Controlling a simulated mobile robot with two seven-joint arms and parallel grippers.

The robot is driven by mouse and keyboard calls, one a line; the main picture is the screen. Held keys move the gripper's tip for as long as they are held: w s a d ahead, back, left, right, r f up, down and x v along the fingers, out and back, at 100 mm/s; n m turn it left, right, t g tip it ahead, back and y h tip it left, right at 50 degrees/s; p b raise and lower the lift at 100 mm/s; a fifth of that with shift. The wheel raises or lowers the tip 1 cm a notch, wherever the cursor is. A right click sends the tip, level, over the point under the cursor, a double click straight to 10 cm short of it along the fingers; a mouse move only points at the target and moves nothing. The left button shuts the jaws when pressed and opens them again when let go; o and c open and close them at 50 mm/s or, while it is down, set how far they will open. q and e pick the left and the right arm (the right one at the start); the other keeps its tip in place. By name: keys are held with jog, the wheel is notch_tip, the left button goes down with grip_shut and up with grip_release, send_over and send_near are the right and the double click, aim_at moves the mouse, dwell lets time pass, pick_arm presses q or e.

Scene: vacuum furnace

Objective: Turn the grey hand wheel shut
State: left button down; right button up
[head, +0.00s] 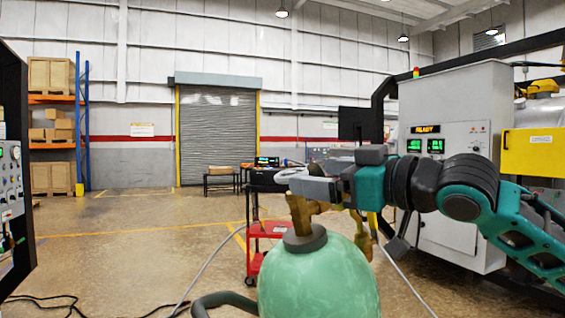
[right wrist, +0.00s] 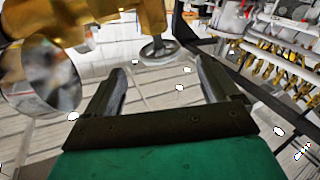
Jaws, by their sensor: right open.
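The grey hand wheel (right wrist: 158,50) shows in the right wrist view as a dark ring below a brass body (right wrist: 100,20). It lies beyond my right gripper (right wrist: 161,68), near the gap between its fingertips and apart from them. The gripper is open and empty. In the head view my right gripper (head: 290,182) is over the brass valve (head: 300,212) of a green cylinder (head: 320,280). I cannot make out the wheel there; the gripper may hide it. My left gripper is not in view.
A red cart (head: 265,230) stands behind the cylinder. A grey control cabinet (head: 455,130) stands at the right and a panel (head: 12,180) at the left edge. Hoses lie on the floor. The floor at left centre is mostly clear. A round metal part (right wrist: 42,75) is left in the wrist view.

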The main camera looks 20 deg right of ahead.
aim_at(283, 171)
jog(key=p+x, duration=0.2)
jog(key=x, duration=0.6)
jog(key=shift+w+a, duration=0.15)
jog(key=shift+w, duration=0.15)
jog(key=shift+c, duration=0.3)
jog(key=c, duration=0.9)
